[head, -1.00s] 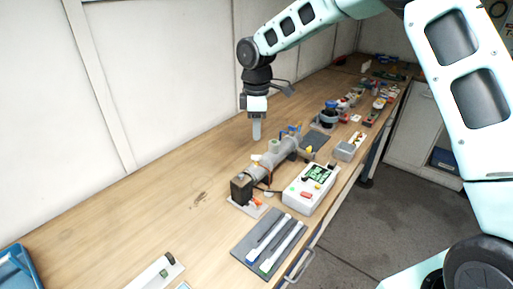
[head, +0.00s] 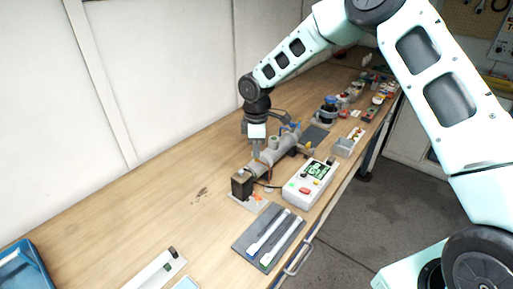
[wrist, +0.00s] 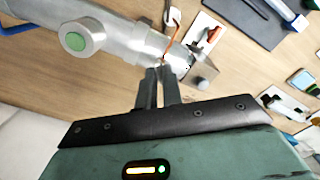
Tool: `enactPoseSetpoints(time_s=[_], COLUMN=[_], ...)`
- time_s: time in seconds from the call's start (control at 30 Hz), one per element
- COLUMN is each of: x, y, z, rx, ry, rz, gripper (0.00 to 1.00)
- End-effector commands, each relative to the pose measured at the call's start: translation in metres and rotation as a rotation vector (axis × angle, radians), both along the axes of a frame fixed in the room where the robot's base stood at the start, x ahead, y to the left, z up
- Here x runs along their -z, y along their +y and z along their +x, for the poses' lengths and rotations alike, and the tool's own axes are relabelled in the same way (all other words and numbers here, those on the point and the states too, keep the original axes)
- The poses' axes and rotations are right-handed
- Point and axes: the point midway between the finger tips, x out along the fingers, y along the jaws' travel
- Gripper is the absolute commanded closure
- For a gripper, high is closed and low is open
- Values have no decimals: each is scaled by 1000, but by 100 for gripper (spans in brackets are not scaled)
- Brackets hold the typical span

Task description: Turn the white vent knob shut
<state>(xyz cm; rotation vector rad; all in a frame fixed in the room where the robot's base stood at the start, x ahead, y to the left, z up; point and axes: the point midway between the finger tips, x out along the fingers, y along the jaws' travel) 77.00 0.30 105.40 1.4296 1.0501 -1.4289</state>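The grey cylindrical reactor (head: 270,158) lies on the bench, with a dark end block (head: 242,185) at its near end. In the wrist view the reactor body (wrist: 125,38) crosses the upper left, with a green-topped round port (wrist: 75,41) on it. My gripper (head: 256,155) is low beside the reactor's left side, just short of the end block. In the wrist view my fingertips (wrist: 157,70) are close together at the reactor's edge, with nothing visible held between them. I cannot make out the white vent knob; my gripper appears to cover its place.
A white control box (head: 310,184) with a small screen stands to the right of the reactor. A dark mat (head: 252,238) with white tools lies in front. An orange cable (wrist: 172,40) runs over the reactor near my fingers.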

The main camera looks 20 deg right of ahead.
Motion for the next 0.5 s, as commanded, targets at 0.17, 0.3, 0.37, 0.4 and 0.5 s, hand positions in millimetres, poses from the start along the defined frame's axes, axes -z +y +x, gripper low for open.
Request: enactPoseSetpoints(time_s=[0.17,0.3,0.37,0.4,0.5], x=[0,0,0,0,0], y=[0,0,0,0,1], z=[0,0,0,0,0], rx=[0,14,29,44,91], ry=[1,0,0,-1,-2], rz=[0,-1,-1,-1,-2], gripper=[100,100,100,100,100])
